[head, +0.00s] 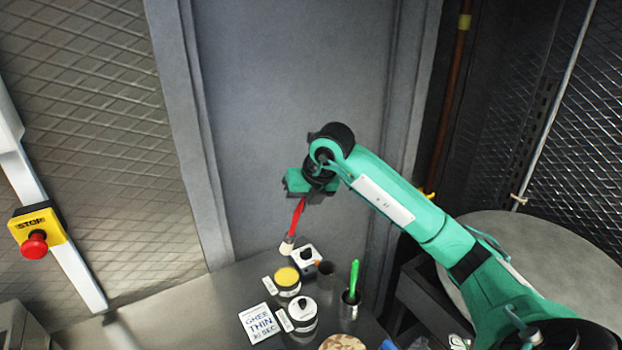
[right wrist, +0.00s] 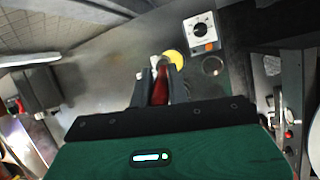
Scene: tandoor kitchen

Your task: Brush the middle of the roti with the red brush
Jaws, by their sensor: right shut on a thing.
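My right gripper (head: 304,190) is shut on the red brush (head: 297,216), high above the back of the counter. In the right wrist view, the red handle (right wrist: 160,88) sits between the two fingers (right wrist: 160,76). The roti (head: 342,343), pale with brown spots, is cut off by the bottom edge of the head view, so its middle is only partly seen. The brush is apart from it, up and to the left in the picture. My left gripper is not in view.
An open yellow-filled pot (head: 287,276), a white-lidded pot (head: 303,307) and a ghee card (head: 258,324) stand on the counter. A white timer (head: 308,258), an empty-looking dark cup (head: 326,275) and a cup with a green brush (head: 354,276) stand nearby. A stop button (head: 34,244) is left.

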